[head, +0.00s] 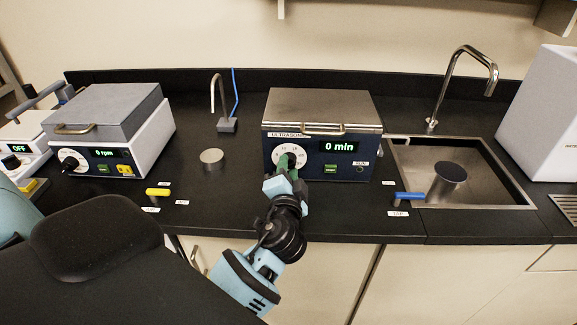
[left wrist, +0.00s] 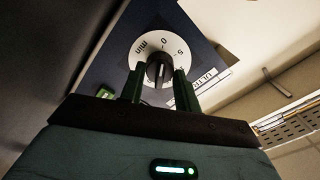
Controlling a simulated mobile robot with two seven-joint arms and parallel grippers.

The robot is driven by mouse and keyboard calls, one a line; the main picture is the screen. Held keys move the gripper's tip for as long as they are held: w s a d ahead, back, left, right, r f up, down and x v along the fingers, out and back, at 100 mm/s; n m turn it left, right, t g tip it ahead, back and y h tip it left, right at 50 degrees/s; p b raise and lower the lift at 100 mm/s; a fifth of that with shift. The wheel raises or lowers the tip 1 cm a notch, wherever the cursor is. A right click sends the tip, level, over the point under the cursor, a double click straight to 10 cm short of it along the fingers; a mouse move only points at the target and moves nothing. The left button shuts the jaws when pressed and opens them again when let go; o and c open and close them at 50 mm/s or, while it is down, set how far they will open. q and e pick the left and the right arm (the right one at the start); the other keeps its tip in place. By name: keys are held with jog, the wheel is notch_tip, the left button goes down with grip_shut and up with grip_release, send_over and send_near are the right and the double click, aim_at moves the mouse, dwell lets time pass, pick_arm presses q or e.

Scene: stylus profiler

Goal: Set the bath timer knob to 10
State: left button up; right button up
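The ultrasonic bath (head: 320,110) stands at the middle of the counter, its green display (head: 339,146) reading "0 min". Its timer knob (left wrist: 160,68) is black on a white dial (left wrist: 152,46) marked "0", "5" and "min" in the left wrist view. In the head view my gripper partly hides the knob, and part of the white dial (head: 276,155) shows. My left gripper (head: 290,168) is at the knob, with its green fingers (left wrist: 159,86) one on each side. The fingers look spread, with narrow gaps beside the knob's grip. My right gripper is in neither view.
A centrifuge-like box (head: 143,119) with a "0 rpm" display stands left. Right are a sink (head: 416,165) and a blue tap lever (head: 408,197). The counter's front strip is mostly clear.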

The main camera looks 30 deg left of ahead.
pick_arm(q)
jog(key=c, duration=0.4)
jog(key=m, duration=0.5)
jog(key=shift+m, duration=0.3)
jog(key=m, duration=0.4)
jog(key=shift+m, duration=0.3)
jog(key=m, duration=0.4)
jog(key=shift+m, duration=0.3)
jog(key=m, duration=0.5)
jog(key=o, duration=1.1)
